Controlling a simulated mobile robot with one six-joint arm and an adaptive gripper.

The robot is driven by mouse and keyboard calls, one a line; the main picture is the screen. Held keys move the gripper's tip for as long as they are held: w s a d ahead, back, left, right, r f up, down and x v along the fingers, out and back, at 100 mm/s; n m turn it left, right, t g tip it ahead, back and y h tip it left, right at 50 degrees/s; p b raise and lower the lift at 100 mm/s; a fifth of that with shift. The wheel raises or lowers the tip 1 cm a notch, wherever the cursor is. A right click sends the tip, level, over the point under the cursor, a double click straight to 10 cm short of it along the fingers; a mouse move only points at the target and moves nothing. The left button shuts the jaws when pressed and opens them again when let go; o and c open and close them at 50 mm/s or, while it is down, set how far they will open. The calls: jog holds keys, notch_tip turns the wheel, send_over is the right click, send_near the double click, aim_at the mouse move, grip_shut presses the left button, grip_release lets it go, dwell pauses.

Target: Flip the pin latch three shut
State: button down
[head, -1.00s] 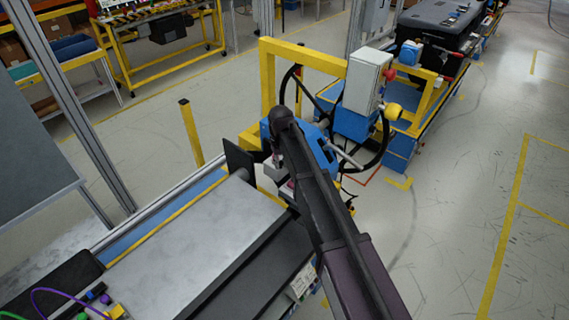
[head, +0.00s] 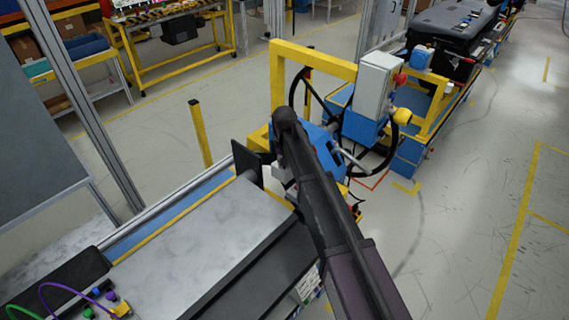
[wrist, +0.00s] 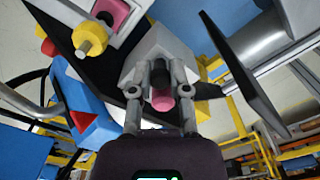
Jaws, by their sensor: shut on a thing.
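In the wrist view, my gripper (wrist: 163,88) is closed on a small latch piece (wrist: 161,101) with a black top and a pink lower part. The piece stands between the two grey fingers, in front of a pale block (wrist: 168,45). Another pink piece (wrist: 113,12) sits in a white holder at the upper left, beside a yellow knob (wrist: 90,38). No number shows, so I cannot tell which latch is number three. In the head view my arm hides the gripper and the latch piece.
A dark flat plate (wrist: 242,72) stands close at the right in the wrist view; it also shows in the head view (head: 247,163). A grey-topped bench (head: 190,220), a yellow frame (head: 315,58) and a black handwheel (head: 388,150) surround the arm.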

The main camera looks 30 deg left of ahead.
jog(key=c, duration=0.6)
grip_release()
jog(key=shift+a, duration=0.1)
jog(key=d+n, duration=0.5)
jog(key=n, duration=0.4)
notch_tip(320, 180, up, 14)
jog(key=p, duration=1.4)
jog(key=d+f+m+b, duration=0.2)
jog(key=d+f+b, duration=0.1)
jog(key=d, duration=0.6)
jog(key=d+f+m+b, duration=0.3)
jog(key=d, duration=0.6)
jog(key=d+f+m+b, duration=0.2)
jog(key=d+f+b, duration=0.1)
jog(key=d, duration=0.7)
jog(key=shift+w, duration=0.2)
